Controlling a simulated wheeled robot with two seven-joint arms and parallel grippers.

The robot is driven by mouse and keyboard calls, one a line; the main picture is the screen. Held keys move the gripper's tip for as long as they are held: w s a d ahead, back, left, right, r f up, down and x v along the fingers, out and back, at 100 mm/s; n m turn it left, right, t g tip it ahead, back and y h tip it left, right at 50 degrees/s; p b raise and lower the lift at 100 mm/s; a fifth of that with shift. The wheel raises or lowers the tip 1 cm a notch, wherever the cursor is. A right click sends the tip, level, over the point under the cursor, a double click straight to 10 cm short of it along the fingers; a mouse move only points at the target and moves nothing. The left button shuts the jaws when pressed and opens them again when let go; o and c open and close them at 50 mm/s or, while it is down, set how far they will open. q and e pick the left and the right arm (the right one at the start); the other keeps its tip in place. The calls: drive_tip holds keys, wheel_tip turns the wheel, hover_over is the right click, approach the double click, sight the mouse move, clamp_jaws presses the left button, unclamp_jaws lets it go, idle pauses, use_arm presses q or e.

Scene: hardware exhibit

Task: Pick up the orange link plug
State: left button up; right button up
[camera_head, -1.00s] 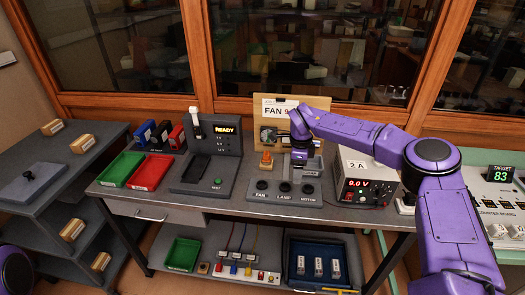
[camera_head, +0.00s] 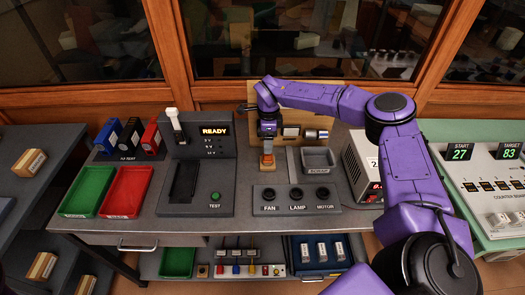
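The orange link plug (camera_head: 267,160) stands upright on the grey panel behind the FAN socket, with a lighter base below it. My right gripper (camera_head: 267,147) points down directly above the plug, with its tips at or just over the plug's top. The fingers are dark and small, so I cannot tell whether they are open or touching the plug. My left gripper is not in view.
A small grey tray (camera_head: 318,159) sits right of the plug. The FAN, LAMP and MOTOR sockets (camera_head: 297,193) are in front. The READY test station (camera_head: 204,160) stands to the left, beside red (camera_head: 127,190) and green (camera_head: 87,190) trays. A power supply (camera_head: 361,165) stands right.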

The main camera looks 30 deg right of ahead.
sight(268, 157)
drive_tip(key=shift+s+f+p, duration=0.2)
drive_tip(key=shift+s+p, duration=0.1)
drive_tip(key=shift+s, duration=0.25)
drive_tip(key=shift+s+f+p, duration=0.15)
drive_tip(key=shift+s+p, duration=0.1)
drive_tip(key=shift+s, duration=0.25)
drive_tip(key=shift+s+a+f+p, duration=0.2)
drive_tip(key=shift+f+p, duration=0.5)
drive_tip(key=shift+p, duration=0.05)
drive_tip(key=f, duration=0.1)
drive_tip(key=w+f, duration=0.1)
drive_tip(key=f, duration=0.1)
drive_tip(key=w+f, duration=0.1)
drive_tip(key=shift+f, duration=0.25)
drive_tip(key=shift+s+r, duration=0.2)
drive_tip(key=shift+s, duration=0.1)
drive_tip(key=shift+s+r, duration=0.1)
drive_tip(key=shift+s, duration=0.05)
drive_tip(key=c, duration=1)
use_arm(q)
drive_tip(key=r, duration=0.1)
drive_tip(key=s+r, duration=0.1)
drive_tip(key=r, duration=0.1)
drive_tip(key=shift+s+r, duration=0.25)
use_arm(e)
drive_tip(key=shift+c, duration=0.6)
